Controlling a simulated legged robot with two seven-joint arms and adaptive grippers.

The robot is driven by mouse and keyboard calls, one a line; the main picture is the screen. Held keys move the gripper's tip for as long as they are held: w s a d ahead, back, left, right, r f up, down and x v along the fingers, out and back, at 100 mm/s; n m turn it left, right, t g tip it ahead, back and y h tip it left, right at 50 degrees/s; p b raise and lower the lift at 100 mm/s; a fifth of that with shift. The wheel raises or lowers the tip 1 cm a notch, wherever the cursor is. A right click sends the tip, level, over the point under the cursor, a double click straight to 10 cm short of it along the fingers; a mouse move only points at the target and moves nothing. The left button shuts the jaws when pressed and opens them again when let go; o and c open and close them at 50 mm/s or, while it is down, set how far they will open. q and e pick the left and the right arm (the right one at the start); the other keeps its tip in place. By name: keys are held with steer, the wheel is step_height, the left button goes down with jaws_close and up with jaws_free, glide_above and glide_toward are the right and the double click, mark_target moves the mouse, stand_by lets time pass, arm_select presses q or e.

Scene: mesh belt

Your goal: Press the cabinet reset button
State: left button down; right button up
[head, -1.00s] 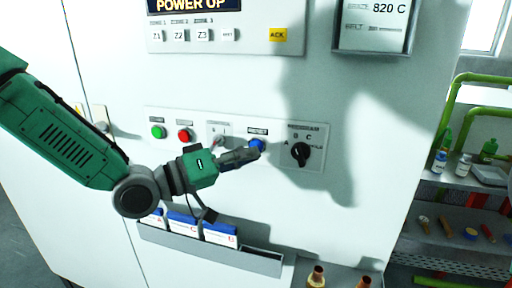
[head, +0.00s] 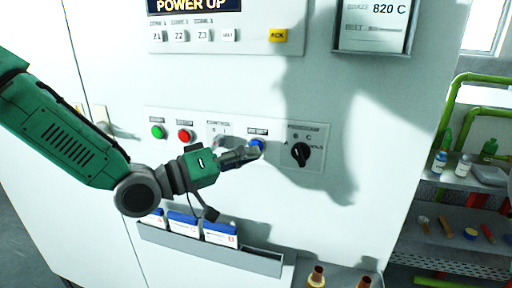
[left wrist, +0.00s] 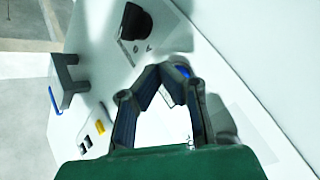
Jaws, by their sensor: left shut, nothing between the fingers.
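The blue reset button (head: 257,144) sits on the white cabinet's control panel, between the green and red buttons at left and the black rotary knob at right. My left gripper (head: 252,154) is shut and empty, with its fingertips at the blue button, covering its lower part. In the left wrist view the closed fingertips (left wrist: 172,68) are near a bit of blue, the button (left wrist: 184,71), mostly hidden behind them. I cannot tell whether the button is pushed in. My right gripper is not in view.
The black rotary knob (head: 300,154) is just right of the button. The green button (head: 158,132) and red button (head: 185,135) are left. A grey rack (head: 205,247) with blue-topped folders is below. Shelves (head: 455,232) with bottles stand at right.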

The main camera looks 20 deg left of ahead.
arm_select(q)
steer(key=shift+w, duration=0.2)
steer(key=shift+w, duration=0.45)
stand_by(0.7)
stand_by(0.3)
steer(key=shift+s, duration=0.9)
steer(key=s, duration=0.5)
stand_by(0.4)
